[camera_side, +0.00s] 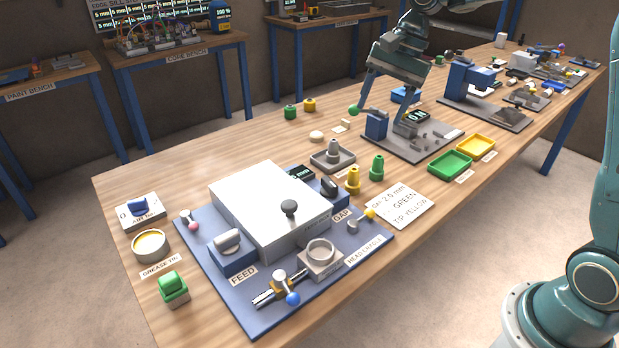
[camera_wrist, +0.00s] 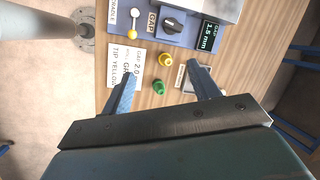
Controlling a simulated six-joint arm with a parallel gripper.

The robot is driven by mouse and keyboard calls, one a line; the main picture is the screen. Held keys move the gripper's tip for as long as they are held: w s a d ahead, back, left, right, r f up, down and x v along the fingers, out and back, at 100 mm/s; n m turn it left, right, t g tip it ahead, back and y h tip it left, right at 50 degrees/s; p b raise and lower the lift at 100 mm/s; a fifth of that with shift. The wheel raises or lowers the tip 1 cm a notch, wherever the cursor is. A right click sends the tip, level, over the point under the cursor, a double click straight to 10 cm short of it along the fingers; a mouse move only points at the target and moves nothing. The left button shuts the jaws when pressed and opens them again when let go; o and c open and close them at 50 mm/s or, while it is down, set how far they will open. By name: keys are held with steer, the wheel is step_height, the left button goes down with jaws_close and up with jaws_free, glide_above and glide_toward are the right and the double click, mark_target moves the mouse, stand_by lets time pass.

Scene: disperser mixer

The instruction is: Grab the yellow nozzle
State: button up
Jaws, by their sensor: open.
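The yellow nozzle (camera_side: 353,181) stands upright on the wooden bench beside the blue machine base. It also shows in the wrist view (camera_wrist: 166,59), ahead of the space between my fingers. A green nozzle (camera_side: 377,168) stands close to its right, and in the wrist view it (camera_wrist: 159,88) lies just below the yellow one. My gripper (camera_side: 387,112) is open and empty, above the bench and behind the nozzles in the side view. In the wrist view my two blue fingers (camera_wrist: 161,74) are spread wide, with the nozzles beyond and between them.
A grey nozzle in a square tray (camera_side: 318,164) is left of the yellow nozzle. A white card (camera_side: 400,207) lies in front. The machine with a white housing (camera_side: 250,190) stands nearby. Green (camera_side: 450,163) and yellow (camera_side: 476,146) trays lie to the right.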

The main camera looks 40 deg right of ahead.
mark_target(354, 174)
steer(key=w+d+f+m+g+y, duration=0.1)
steer(key=w+d+f+m, duration=0.3)
steer(key=f, duration=0.4)
steer(key=shift+w+d+f+m+g, duration=0.3)
steer(key=shift+w+d, duration=0.4)
steer(key=shift+w, duration=0.3)
steer(key=shift+x, duration=4.3)
steer(key=shift+a, duration=0.1)
steer(key=shift+x, duration=2.55)
steer(key=c, duration=1.1)
